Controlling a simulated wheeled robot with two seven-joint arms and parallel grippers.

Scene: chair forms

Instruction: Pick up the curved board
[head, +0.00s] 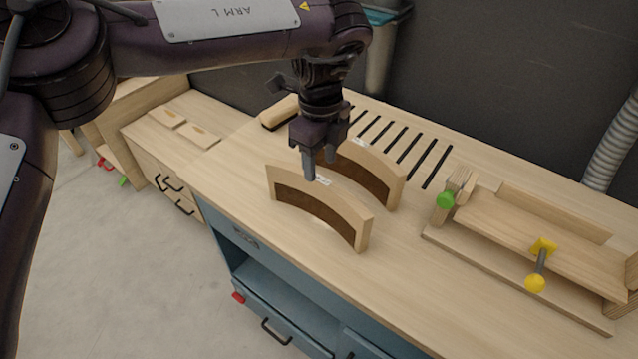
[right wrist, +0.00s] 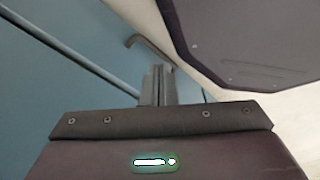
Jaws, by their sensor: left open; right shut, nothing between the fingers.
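Two curved wooden pieces stand on edge on the workbench, each pale on top with a dark brown curved face: a near one (head: 318,205) and a far one (head: 375,175). I cannot tell which of them is the curved board. My left gripper (head: 320,165) points down with its fingers apart, at the near piece's top edge and in front of the far piece. It partly hides the far piece; contact cannot be made out. My right gripper (right wrist: 157,85) is shut and empty beside a blue panel in the right wrist view.
A wooden fixture (head: 520,235) with a green knob (head: 446,201) and a yellow-handled clamp (head: 537,270) stands at the right of the bench. Dark slots (head: 405,145) lie behind the curved pieces. A wooden block with a dark edge (head: 280,112) is at the back left. The bench front is clear.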

